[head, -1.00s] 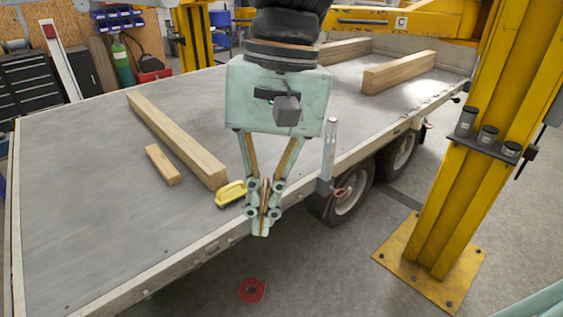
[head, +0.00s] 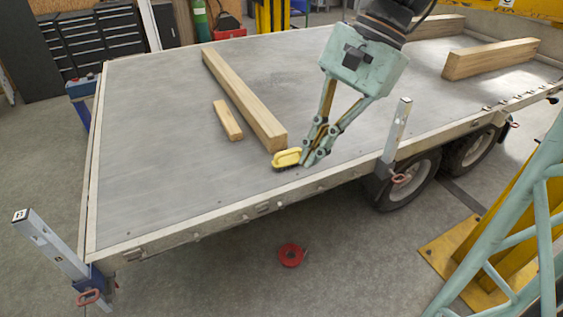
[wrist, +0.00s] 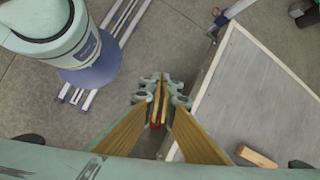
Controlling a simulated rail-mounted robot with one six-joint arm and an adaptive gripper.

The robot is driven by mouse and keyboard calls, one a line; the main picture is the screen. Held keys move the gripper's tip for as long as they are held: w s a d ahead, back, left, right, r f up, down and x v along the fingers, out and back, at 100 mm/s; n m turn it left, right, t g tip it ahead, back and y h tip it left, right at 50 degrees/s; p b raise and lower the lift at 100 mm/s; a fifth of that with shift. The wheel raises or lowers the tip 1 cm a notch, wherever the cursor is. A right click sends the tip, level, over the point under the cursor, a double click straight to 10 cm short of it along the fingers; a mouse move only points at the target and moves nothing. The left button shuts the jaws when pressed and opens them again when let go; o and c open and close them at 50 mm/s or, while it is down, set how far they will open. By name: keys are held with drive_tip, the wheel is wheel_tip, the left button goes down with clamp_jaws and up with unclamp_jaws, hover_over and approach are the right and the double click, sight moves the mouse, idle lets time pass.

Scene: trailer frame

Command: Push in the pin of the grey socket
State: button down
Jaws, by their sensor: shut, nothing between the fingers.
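The grey socket (head: 387,169) sits on the trailer's near side edge, just left of the wheels. It holds an upright silver post (head: 397,130). Its pin shows a red ring handle (head: 401,179) on the socket's outer side; how deep the pin sits cannot be told. My gripper (head: 309,160) is shut and empty, tilted, to the left of the grey socket and apart from it. In the head view it overlaps the deck edge beside the yellow brush. In the wrist view my gripper (wrist: 160,90) points down past the trailer edge; the grey socket is not seen there.
A blue socket (head: 98,281) with a red pin and leaning post (head: 45,240) is at the near left corner. A yellow brush (head: 287,158) and wooden beams (head: 243,98) lie on the deck (head: 160,150). A red roll (head: 291,255) lies on the floor.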

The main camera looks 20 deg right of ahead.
drive_tip(key=w+d+f+m+t+y+p, duration=0.1)
drive_tip(key=w+d+f+m+t, duration=0.35)
drive_tip(key=w+d, duration=0.85)
drive_tip(key=w+d+f+m+t+p, duration=0.1)
drive_tip(key=w+d+f+m, duration=0.2)
drive_tip(key=d+f, duration=0.35)
drive_tip(key=w+d+f+m+t+p, duration=0.1)
drive_tip(key=w+d+f+m, duration=0.2)
drive_tip(key=d, duration=0.7)
drive_tip(key=s+d+f+m+h, duration=0.1)
drive_tip(key=s+d+f+m, duration=0.3)
drive_tip(key=d+f, duration=0.4)
drive_tip(key=s+d+f+m+t+h+p, duration=0.1)
drive_tip(key=s+d+f+m+h, duration=0.1)
drive_tip(key=d+f, duration=0.6)
drive_tip(key=s+d+f+m+h, duration=0.2)
drive_tip(key=s+d+f+m, duration=0.3)
drive_tip(key=d, duration=1)
wheel_tip(320, 180, down, 4)
drive_tip(key=shift+s+r+m+p, duration=0.1)
drive_tip(key=shift+s+m+p, duration=0.3)
drive_tip(key=shift+s, duration=0.5)
